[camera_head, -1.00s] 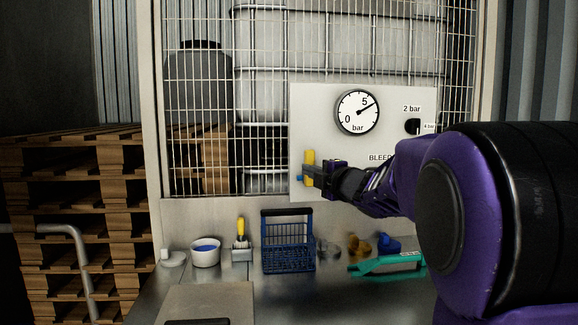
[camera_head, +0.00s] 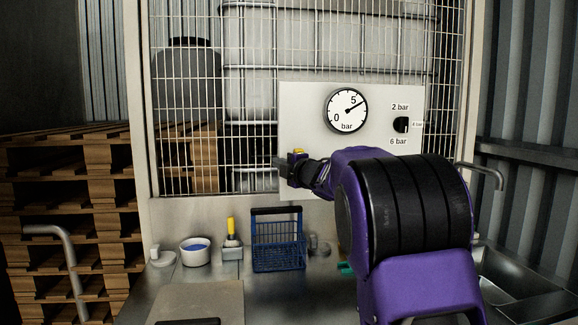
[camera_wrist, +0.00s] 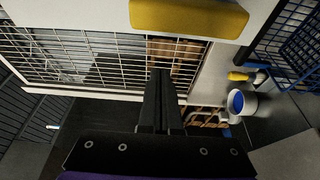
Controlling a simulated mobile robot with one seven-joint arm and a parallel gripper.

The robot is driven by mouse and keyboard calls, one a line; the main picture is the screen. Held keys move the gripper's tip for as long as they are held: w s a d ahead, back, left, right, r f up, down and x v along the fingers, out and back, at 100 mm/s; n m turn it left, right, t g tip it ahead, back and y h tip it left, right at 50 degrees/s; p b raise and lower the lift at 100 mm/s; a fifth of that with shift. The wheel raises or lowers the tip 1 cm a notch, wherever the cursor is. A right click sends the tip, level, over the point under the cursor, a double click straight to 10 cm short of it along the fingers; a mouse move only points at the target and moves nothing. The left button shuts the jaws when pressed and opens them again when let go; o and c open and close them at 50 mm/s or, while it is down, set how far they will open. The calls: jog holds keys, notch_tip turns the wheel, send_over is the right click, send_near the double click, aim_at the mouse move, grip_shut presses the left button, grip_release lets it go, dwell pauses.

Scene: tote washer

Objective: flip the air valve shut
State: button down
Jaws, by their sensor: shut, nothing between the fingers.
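The air valve's yellow handle (camera_head: 298,151) is on the light panel (camera_head: 350,185). In the head view only its top shows, above my gripper. In the wrist view the yellow handle (camera_wrist: 190,14) is a thick bar across the top edge, clear of the fingers. My gripper (camera_head: 281,165) is shut and empty, at the panel's left edge beside the handle. In the wrist view my gripper (camera_wrist: 160,73) points at the wire mesh, with a gap between it and the handle. The valve's body and the handle's lower part are hidden in the head view.
A black selector knob (camera_head: 401,125) is at right. On the bench below are a blue basket (camera_head: 278,258), a white bowl (camera_head: 195,258) and a yellow-handled brush (camera_head: 231,228). Wire mesh (camera_head: 240,150) lies left.

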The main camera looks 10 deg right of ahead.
jog(key=shift+s+d, duration=0.1)
jog(key=shift+d, duration=2)
jog(key=shift+d+m+p, duration=0.15)
jog(key=shift+m+p, duration=0.15)
jog(key=shift+p, duration=0.05)
